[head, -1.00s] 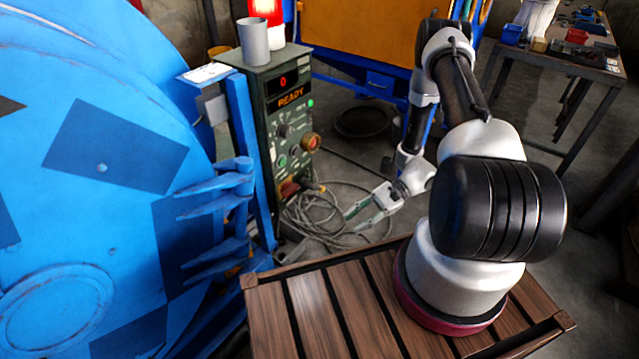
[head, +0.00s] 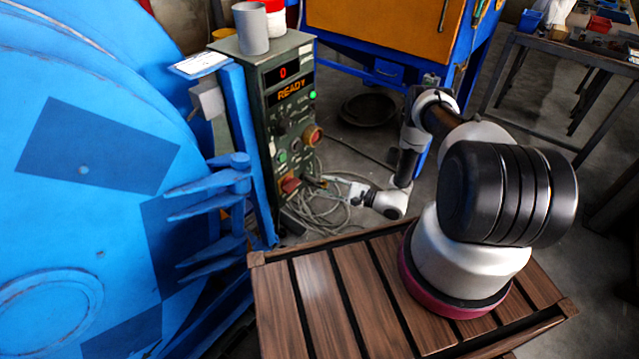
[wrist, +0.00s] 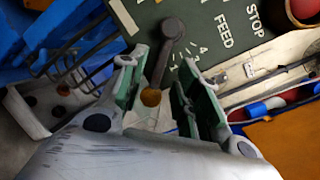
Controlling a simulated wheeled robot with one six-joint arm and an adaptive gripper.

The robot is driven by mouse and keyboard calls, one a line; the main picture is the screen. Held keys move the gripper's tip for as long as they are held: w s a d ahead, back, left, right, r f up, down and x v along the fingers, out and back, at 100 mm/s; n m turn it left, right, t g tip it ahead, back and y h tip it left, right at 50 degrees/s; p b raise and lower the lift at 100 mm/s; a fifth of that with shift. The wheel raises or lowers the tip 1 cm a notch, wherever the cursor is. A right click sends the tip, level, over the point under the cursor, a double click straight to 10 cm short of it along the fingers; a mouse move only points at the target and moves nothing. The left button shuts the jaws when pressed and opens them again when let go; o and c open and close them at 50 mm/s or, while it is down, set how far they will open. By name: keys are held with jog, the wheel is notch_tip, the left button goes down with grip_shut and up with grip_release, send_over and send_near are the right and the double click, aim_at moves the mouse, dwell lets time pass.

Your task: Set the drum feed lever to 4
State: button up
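The feed lever (wrist: 165,55) shows in the wrist view as a dark grey arm with a round pivot and a brass-coloured ball at its free end. It is mounted on the green panel beside the white FEED label and a small number scale. It points away from the label, past the low end of the scale. My gripper (wrist: 158,72) is open, with its green-padded fingers on either side of the lever. I cannot tell whether either finger touches it.
The cabinet display (head: 283,72) reads 0 and READY. The big blue drum (head: 70,230) stands left of the cabinet. A grey cup (head: 251,30) stands on top. Loose cables (head: 320,218) lie on the floor below, and a slatted wooden platform (head: 320,290) is in front.

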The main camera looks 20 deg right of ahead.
aim_at(321, 184)
jog(key=shift+x, duration=1.9)
jog(key=shift+c, duration=0.2)
grip_shut()
